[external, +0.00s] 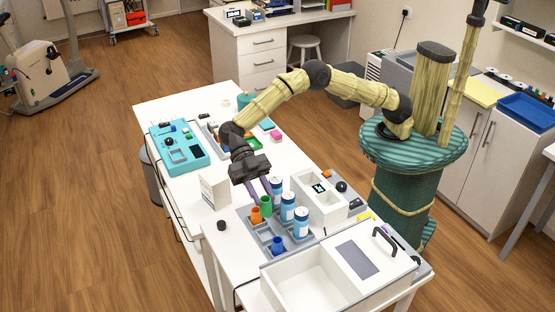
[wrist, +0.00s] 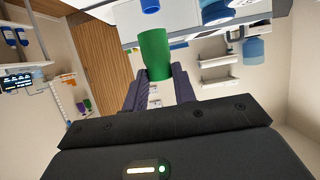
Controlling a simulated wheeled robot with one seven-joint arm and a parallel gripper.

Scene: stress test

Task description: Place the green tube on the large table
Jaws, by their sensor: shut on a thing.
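The green tube (external: 266,206) is a short cylinder above the grey tray (external: 249,235) at the near part of the white table (external: 176,204). My gripper (external: 263,190) points down from above and its purple fingers are shut on the green tube. In the wrist view the green tube (wrist: 155,55) sits between the two fingertips (wrist: 158,80). I cannot tell whether the tube's lower end touches the tray.
An orange tube (external: 256,215) and a blue tube (external: 278,246) stand in the tray beside several blue-and-white bottles (external: 288,207). A white card (external: 214,190) stands left, a white divided box (external: 319,205) right. A large white box (external: 300,278) stands at front.

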